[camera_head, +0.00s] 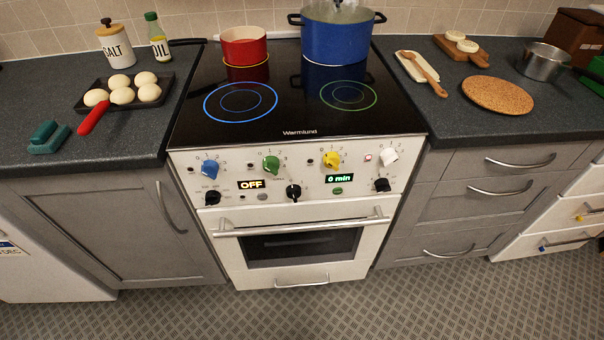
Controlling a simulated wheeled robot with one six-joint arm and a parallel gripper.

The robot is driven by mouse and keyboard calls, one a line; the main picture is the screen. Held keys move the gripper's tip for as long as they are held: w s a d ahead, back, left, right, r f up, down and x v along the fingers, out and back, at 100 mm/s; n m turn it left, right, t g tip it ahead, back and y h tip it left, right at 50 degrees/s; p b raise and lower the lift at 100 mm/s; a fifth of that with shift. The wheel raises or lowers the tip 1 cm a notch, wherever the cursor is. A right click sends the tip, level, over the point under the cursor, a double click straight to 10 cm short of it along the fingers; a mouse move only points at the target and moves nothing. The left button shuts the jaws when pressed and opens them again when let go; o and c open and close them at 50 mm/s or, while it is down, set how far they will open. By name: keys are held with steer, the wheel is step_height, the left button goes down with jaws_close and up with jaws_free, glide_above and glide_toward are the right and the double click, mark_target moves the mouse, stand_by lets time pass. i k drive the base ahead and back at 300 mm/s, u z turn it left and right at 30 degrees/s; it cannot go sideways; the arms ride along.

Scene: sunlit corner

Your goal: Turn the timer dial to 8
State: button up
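The white stove front (250,210) stands in the middle of the view. A green-lit display (339,179) on its panel reads "0 min". A black dial (381,185) sits to the right of that display, and another black dial (293,192) sits to its left, near the panel's middle. A third black dial (212,198) is at the far left, near a display (251,184) reading "OFF". The small labels and numbers around the black dials are too small to read, so I cannot tell for sure which is the timer dial. My gripper is not in view.
Blue (210,169), green (271,164), yellow (331,159) and white (388,156) knobs sit above the black dials. The oven handle (300,222) sticks out below. A red pot (244,47) and a blue pot (337,34) stand at the cooktop's back. The patterned floor in front is clear.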

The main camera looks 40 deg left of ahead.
mark_target(381, 185)
steer(key=u, duration=1.55)
steer(key=k, duration=0.45)
steer(key=z, duration=0.6)
steer(key=i, duration=0.45)
steer(key=u, duration=0.15)
